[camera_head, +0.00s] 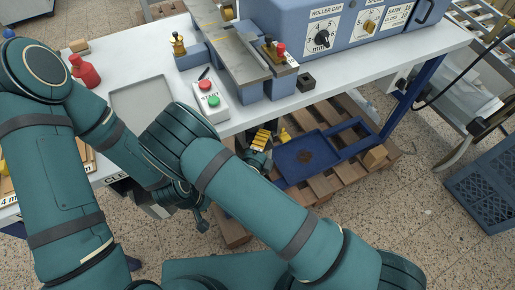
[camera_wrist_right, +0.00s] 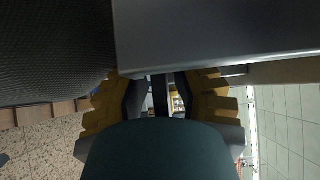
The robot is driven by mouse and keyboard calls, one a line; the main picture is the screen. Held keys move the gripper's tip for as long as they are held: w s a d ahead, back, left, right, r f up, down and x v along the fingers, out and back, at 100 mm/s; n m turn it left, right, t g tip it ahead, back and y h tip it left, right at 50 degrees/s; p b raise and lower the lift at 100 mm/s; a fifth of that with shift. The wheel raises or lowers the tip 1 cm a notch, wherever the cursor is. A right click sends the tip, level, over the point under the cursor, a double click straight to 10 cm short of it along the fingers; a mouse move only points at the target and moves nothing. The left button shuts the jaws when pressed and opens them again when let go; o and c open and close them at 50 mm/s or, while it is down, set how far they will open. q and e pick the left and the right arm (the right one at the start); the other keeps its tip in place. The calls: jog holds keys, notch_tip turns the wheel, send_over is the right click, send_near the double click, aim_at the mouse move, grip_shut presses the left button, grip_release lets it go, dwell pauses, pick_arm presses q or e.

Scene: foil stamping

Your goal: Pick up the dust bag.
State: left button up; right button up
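I cannot make out the dust bag for certain. A dark grey woven surface (camera_wrist_right: 50,45) fills the upper left of the right wrist view and may be the bag; no bag shows in the head view. My right gripper (camera_head: 272,137), with yellow fingers, is low beside the table's front edge, near the blue tray. In the right wrist view, its fingers (camera_wrist_right: 160,98) are spread with a gap between them. The woven surface is close to the left finger; I cannot tell if they touch. My left gripper is mostly hidden behind my arms.
A grey flat panel (camera_wrist_right: 215,28) is close above the right fingers. The white table (camera_head: 345,72) bears a button box (camera_head: 210,100), a grey tray (camera_head: 138,103) and a blue machine (camera_head: 330,25). Below are a blue tray (camera_head: 290,172) and a wooden pallet (camera_head: 330,190). A blue crate (camera_head: 485,190) stands right.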

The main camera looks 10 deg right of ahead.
jog(key=shift+s+a+r, duration=0.1)
jog(key=shift+s+r, duration=0.05)
grip_shut()
pick_arm(q)
jog(key=shift+s+a, duration=0.1)
jog(key=shift+s, duration=0.05)
jog(key=shift+r, duration=0.15)
